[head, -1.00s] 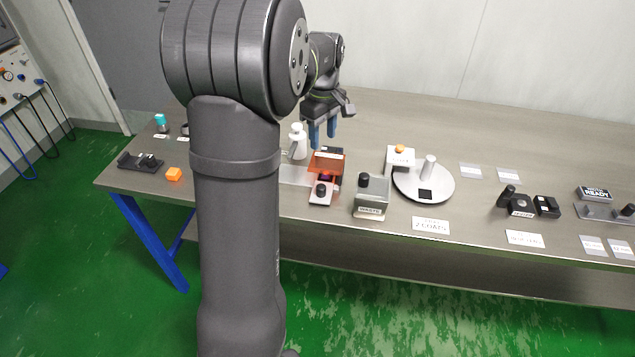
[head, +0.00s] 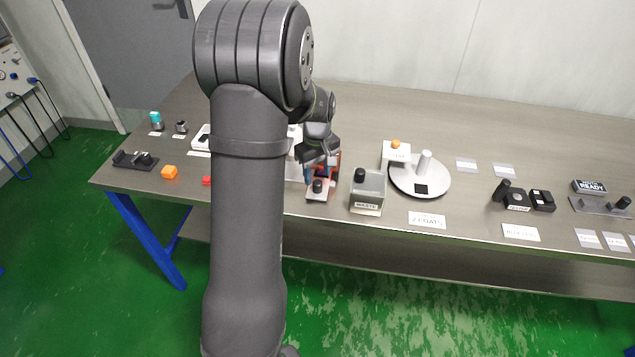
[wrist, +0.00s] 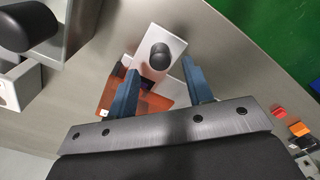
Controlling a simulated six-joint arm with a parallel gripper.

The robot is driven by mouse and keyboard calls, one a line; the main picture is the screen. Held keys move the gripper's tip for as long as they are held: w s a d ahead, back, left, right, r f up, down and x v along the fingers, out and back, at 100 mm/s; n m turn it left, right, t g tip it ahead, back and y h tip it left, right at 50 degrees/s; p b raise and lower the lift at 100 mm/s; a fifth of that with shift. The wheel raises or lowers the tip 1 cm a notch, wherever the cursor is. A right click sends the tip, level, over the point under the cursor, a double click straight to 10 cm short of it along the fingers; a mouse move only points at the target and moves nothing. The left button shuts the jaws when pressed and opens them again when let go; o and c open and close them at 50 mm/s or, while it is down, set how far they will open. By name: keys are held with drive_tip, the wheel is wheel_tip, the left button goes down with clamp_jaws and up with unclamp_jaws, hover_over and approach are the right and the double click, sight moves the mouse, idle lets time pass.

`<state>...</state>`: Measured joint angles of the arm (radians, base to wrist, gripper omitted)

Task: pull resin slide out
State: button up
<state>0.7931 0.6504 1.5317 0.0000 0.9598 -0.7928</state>
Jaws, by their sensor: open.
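The resin slide shows as a light plate with a black knob (head: 317,187) at the front of an orange, see-through housing (head: 334,160). In the wrist view the slide's plate (wrist: 168,68) and its round black knob (wrist: 159,56) lie just beyond the fingertips, and the orange housing (wrist: 150,101) is beneath the left finger. My gripper (wrist: 160,82) is open, with one blue finger to each side of the slide; the knob is between and slightly ahead of the tips. Nothing is held. In the head view my gripper (head: 322,174) is over the housing and hides much of it.
A grey waste box (head: 367,192) with a black knob stands close to the right of the slide. Beyond it is a round silver turntable (head: 437,184). The bench's front edge is near the slide.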

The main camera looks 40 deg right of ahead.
sight(317, 182)
drive_tip(key=shift+f, duration=2.15)
drive_tip(key=shift+c, duration=0.4)
clamp_jaws()
